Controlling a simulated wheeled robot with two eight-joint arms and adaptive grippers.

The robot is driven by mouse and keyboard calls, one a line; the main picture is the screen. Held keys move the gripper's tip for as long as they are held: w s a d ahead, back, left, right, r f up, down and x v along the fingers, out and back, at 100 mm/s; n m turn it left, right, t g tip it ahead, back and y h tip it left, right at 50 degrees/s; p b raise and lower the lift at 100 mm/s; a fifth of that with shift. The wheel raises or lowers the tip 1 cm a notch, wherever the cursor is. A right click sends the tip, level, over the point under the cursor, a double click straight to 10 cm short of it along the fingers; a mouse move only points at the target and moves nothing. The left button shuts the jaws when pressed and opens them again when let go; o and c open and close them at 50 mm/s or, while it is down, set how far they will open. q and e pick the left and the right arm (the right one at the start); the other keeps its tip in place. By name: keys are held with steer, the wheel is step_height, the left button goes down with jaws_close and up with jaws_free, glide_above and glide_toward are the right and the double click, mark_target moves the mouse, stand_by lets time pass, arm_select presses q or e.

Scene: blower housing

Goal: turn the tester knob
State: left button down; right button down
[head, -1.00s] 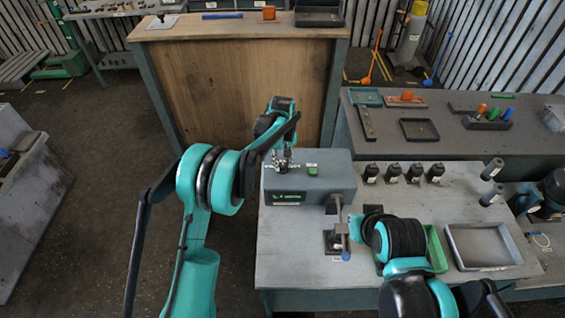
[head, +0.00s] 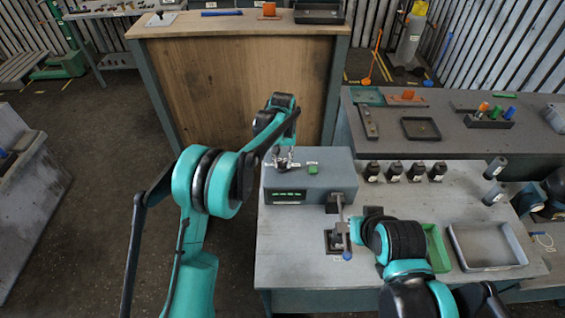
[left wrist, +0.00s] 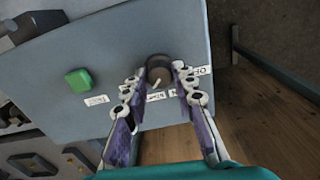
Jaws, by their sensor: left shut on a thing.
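The tester is a grey box (head: 335,180) at the back left of the workbench, with a lit green display on its front. Its dark round knob (left wrist: 158,68) shows in the left wrist view, with white labels, one reading OFF, around it. My left gripper (left wrist: 160,88) has its fingers on either side of the knob and is shut on it. In the head view the left gripper (head: 282,162) sits on the tester's top left and hides most of the knob. A green button (left wrist: 78,80) is beside it. My right arm reaches a blue-tipped fixture (head: 338,240); its fingers are not clear.
Several black cylindrical parts (head: 394,172) stand right of the tester. A grey tray (head: 455,258) and a green bin (head: 436,250) lie farther right. The bench front left of the fixture is clear.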

mark_target(282, 163)
arm_select(q)
steer(key=shift+m+b, duration=0.45)
steer(key=shift+m, duration=1.45)
steer(key=c, duration=1.2)
jaws_free()
step_height(282, 163, up, 12)
steer(key=shift+f, duration=0.1)
